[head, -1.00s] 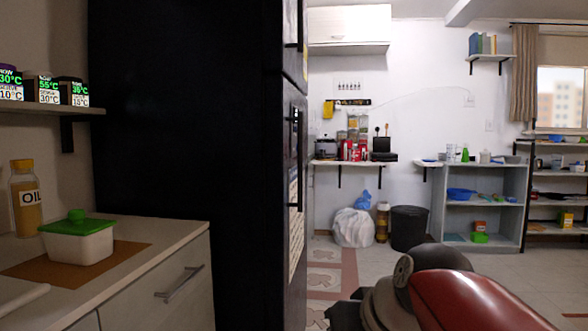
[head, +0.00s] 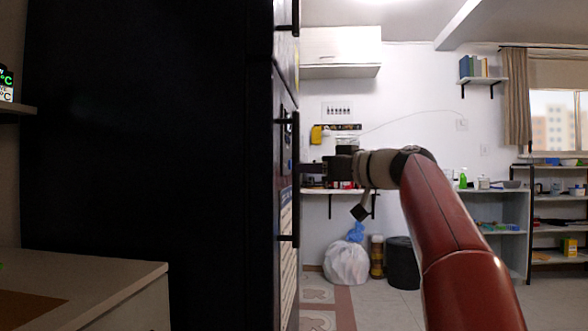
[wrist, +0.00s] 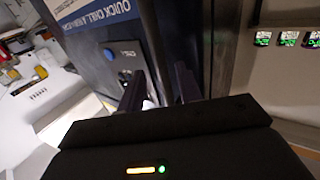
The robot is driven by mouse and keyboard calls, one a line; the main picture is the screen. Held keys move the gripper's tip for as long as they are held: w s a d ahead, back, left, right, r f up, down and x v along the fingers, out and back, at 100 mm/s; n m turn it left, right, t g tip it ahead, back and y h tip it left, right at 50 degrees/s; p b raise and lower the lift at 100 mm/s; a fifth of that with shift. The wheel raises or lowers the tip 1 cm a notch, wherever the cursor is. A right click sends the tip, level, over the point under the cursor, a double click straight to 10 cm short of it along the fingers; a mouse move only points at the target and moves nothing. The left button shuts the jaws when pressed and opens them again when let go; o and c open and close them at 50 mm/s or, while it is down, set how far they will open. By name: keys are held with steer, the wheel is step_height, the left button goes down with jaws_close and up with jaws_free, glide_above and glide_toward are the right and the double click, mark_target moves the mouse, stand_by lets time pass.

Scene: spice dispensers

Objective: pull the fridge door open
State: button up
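The tall black fridge (head: 150,150) fills the left half of the head view, seen from its side. Its door front faces right, with a vertical black bar handle (head: 296,215) standing out from it; the door looks closed. My gripper (head: 306,168) is level with the upper part of this handle and very close to it; I cannot tell whether they touch. In the wrist view, my gripper (wrist: 160,80) has its two dark fingers apart, pointing at the door front (wrist: 105,35) with its blue label. The handle is not clearly visible there.
A second handle (head: 295,15) is higher on the fridge front. A counter (head: 90,295) stands at the lower left. A white bag (head: 346,263) and a dark bin (head: 402,263) stand by the back wall. The floor right of the fridge looks clear.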

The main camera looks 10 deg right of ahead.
steer(key=p+x, duration=0.1)
steer(key=x, duration=0.4)
jaws_close()
